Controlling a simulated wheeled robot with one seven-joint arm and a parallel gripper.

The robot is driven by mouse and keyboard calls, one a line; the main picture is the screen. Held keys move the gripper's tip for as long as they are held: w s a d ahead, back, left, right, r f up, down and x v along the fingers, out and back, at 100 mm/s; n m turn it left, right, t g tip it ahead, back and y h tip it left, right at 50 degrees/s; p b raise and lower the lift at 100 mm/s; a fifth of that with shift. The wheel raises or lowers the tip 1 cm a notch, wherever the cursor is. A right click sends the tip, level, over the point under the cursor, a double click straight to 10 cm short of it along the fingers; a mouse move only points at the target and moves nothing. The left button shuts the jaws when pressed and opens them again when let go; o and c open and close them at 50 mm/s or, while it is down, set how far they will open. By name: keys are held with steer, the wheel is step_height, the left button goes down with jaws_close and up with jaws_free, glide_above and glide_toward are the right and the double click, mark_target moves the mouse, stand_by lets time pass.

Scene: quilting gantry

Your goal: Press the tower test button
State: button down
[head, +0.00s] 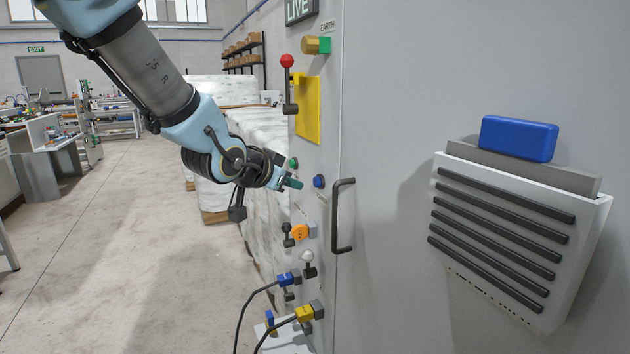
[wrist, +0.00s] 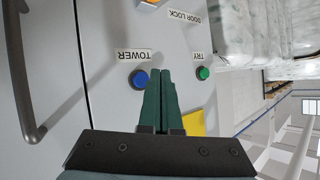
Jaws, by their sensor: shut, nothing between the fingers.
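The tower button is a round blue button (wrist: 140,78) beside a TOWER label (wrist: 134,56) on the grey cabinet face. In the head view the blue button (head: 319,181) sits left of the black door handle. My gripper (head: 298,184) is shut and empty, with its green fingers close together. Its tips are just left of the blue button in the head view. In the wrist view the fingers (wrist: 160,72) lie between the blue button and a green button (wrist: 203,73) labelled TRY. I cannot tell whether the tips touch the panel.
A black door handle (head: 342,215) projects right of the button. Above are a red-knobbed lever (head: 288,62) and a yellow plate (head: 308,120). Below are an orange tag (head: 300,232) and blue and yellow plugs with cables. Open floor lies left.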

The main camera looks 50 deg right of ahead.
steer(key=a, duration=0.1)
steer(key=w+a+p, duration=0.1)
steer(key=a, duration=0.1)
steer(key=shift+w+a, duration=0.15)
steer(key=shift+a, duration=0.1)
stand_by(0.8)
steer(key=w+a+f+n+t+y, duration=0.1)
steer(key=w+a+f+n+y, duration=0.2)
steer(key=a, duration=0.5)
steer(key=w+a+f+n+t+y, duration=0.1)
steer(key=w+a+n+y, duration=0.1)
steer(key=w+a, duration=0.45)
steer(key=w+a+f+n+t+y, duration=0.1)
steer(key=w+a+f+n+y, duration=0.15)
steer(key=a, duration=0.65)
steer(key=s+a+f+n+g+y, duration=0.1)
steer(key=s+a+n, duration=0.3)
steer(key=a, duration=0.7)
steer(key=s+a+f+n+g+y, duration=0.2)
steer(key=s+a+n+g+y, duration=0.1)
steer(key=a, duration=0.9)
steer(key=shift+s+a+f+n+g+p, duration=0.15)
steer(key=shift+s+n+g+p, duration=0.35)
steer(key=shift+n, duration=0.35)
